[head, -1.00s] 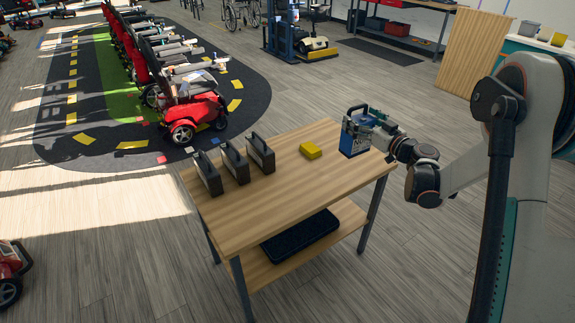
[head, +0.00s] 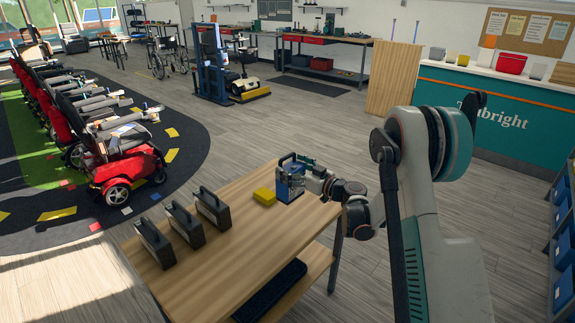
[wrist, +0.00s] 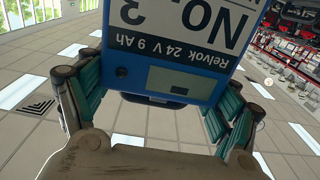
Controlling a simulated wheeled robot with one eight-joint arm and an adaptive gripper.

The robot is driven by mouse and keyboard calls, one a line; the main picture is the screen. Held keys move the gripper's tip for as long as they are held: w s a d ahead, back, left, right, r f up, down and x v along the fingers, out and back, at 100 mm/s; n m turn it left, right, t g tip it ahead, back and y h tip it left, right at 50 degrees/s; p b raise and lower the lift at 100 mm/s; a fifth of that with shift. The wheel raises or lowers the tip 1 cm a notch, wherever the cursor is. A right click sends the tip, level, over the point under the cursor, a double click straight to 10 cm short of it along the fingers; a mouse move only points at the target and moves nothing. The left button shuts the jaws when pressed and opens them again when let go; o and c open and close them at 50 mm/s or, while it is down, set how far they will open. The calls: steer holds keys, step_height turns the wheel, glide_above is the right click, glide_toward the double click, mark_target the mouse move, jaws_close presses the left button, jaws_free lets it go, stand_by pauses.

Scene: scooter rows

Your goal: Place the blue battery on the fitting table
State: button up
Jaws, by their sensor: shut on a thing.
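The blue battery (head: 290,184), with a pale label and a black handle on top, is upright at the far right corner of a wooden table (head: 222,262). I cannot tell whether its base touches the tabletop. No label shows whether this is the fitting table. My gripper (head: 306,178) reaches in from the right and is shut on the battery. In the wrist view the battery (wrist: 180,50) sits between the teal finger pads, its label reading upside down as "No. 3" and "Relvok 24 V 9 Ah".
A yellow block (head: 264,196) lies left of the battery. Three dark batteries with handles (head: 184,225) stand in a row at the table's left. Red scooters (head: 125,165) line a dark mat. A workbench (head: 325,50) and teal counter (head: 497,110) stand behind. Open floor lies beyond the table.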

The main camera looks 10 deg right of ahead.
mark_target(292, 197)
step_height(292, 197, down, 13)
steer(key=b, duration=0.4)
steer(key=shift+r, duration=0.15)
steer(key=o, duration=2)
steer(key=shift+s, duration=0.1)
steer(key=p+v, duration=0.1)
steer(key=v, duration=1.1)
steer(key=shift+p, duration=0.3)
